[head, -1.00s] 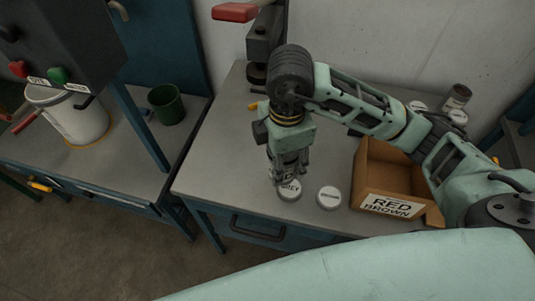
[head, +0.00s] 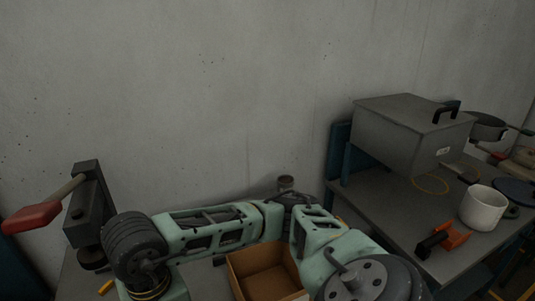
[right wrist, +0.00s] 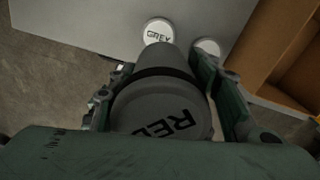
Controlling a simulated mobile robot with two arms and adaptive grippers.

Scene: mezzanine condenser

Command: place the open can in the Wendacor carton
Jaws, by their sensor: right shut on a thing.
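My right gripper (right wrist: 165,68) is shut on a dark grey can (right wrist: 162,108) whose near end face is lettered RED. In the right wrist view the can is over the bench's front edge, with floor showing to the left. In the head view the right gripper is below the picture. An open-topped brown carton (head: 291,259) stands at bottom centre, beside my right arm; it also shows at upper right in the right wrist view (right wrist: 258,42). No Wendacor name is readable, and I cannot tell which can is the open one. My left gripper is not in view.
A white lid lettered GREY (right wrist: 159,32) and another pale lid (right wrist: 207,47) are just beyond the held can. A red-handled press (head: 88,212) stands left. The right bench holds a metal box (head: 400,135) and a white pot (head: 483,208).

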